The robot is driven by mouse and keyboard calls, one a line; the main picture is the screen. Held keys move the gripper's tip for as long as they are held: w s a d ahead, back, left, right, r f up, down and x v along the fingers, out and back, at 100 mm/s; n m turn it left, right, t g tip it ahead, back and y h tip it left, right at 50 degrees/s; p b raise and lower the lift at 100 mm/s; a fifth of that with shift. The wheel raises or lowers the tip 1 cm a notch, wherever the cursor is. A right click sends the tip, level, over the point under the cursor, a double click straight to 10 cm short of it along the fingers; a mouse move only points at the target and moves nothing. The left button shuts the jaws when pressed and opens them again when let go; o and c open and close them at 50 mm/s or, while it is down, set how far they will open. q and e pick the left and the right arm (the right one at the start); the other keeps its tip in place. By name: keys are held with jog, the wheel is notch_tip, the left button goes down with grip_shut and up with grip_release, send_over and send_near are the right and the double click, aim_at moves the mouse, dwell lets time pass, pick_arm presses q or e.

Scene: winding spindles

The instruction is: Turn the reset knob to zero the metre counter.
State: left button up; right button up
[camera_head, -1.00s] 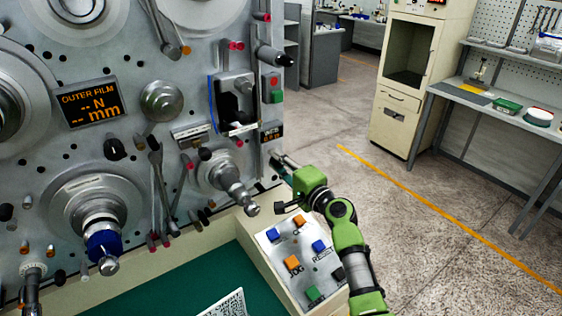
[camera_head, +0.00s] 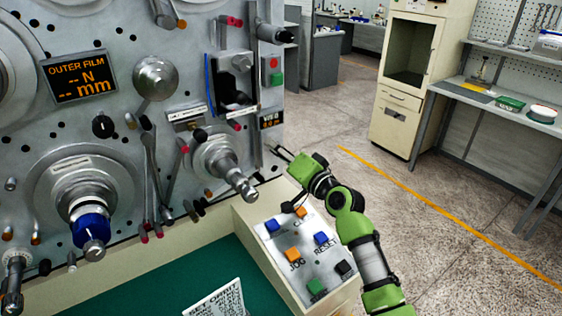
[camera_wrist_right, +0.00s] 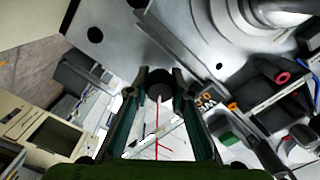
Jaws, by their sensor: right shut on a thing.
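The metre counter (camera_head: 271,119) is a small dark display with orange digits near the right edge of the machine panel. It also shows in the right wrist view (camera_wrist_right: 207,101). A dark round knob (camera_wrist_right: 158,78), which I take for the reset knob, sits between my right fingertips in the wrist view. My right gripper (camera_head: 276,151) is at the panel's right edge, just below the counter, with its fingers closed on the knob. In the head view the knob cannot be made out at the fingertips. My left gripper is not in view.
A sloped control box (camera_head: 276,262) with coloured buttons, including a blue one (camera_head: 321,239) by the word RESET, lies below my right arm. A metal spindle (camera_head: 232,180) sticks out left of the gripper. Open floor (camera_head: 440,190) lies to the right.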

jog(key=shift+f+n+b, duration=0.1)
jog(key=shift+n+b, duration=0.3)
jog(key=shift+n, duration=0.6)
jog(key=n+b, duration=0.4)
jog(key=n, duration=0.1)
jog(key=shift+f, duration=0.2)
jog(key=shift+n+b, duration=0.4)
jog(key=shift+n, duration=0.3)
jog(key=shift+r+n+b, duration=0.15)
jog(key=shift+n+b, duration=0.2)
jog(key=shift+n, duration=0.65)
jog(key=shift+r, duration=0.1)
jog(key=o, duration=1)
